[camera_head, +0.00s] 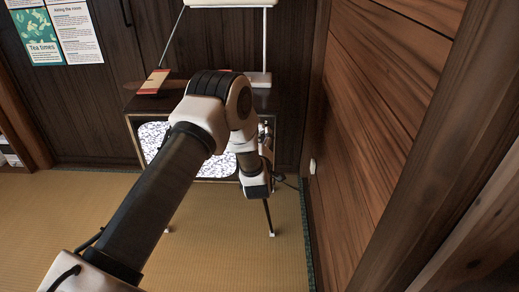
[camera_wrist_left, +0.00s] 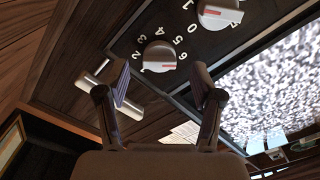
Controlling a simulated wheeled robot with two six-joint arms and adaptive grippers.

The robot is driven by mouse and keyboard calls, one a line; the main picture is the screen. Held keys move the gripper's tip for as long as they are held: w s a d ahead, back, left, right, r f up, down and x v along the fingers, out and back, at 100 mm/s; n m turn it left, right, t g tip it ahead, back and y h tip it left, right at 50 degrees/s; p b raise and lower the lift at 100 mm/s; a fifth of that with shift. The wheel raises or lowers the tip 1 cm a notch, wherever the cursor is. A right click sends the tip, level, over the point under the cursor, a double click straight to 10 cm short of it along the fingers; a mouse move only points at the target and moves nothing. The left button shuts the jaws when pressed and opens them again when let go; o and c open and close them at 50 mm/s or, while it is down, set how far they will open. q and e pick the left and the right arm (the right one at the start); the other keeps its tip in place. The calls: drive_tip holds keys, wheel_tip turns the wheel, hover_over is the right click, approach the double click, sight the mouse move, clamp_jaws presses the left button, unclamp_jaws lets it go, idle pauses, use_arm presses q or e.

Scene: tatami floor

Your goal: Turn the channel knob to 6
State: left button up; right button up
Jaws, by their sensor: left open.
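An old television (camera_head: 132,107) with a static-filled screen stands on thin legs on the tatami; its screen also shows in the left wrist view (camera_wrist_left: 275,80). In that view a pale round knob (camera_wrist_left: 158,52) has white numerals around it, with 2 to 6 readable. Its grip bar has a red mark; I cannot tell surely which numeral it points to. A second similar knob (camera_wrist_left: 222,10) sits above it. My left gripper (camera_wrist_left: 161,78) is open, its two fingers apart in front of the numbered knob, apparently not touching it. My arm hides most of the control panel in the head view.
A white lamp (camera_head: 258,79) and a red and cream object (camera_head: 154,80) stand on the television. A wooden wall (camera_head: 365,130) runs close on the right. Posters (camera_head: 75,30) hang at the back left. The tatami (camera_head: 60,220) at the left is clear.

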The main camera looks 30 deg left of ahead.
use_arm(q)
drive_tip(key=v, duration=0.9)
drive_tip(key=shift+s+d, duration=0.2)
drive_tip(key=shift+s, duration=0.05)
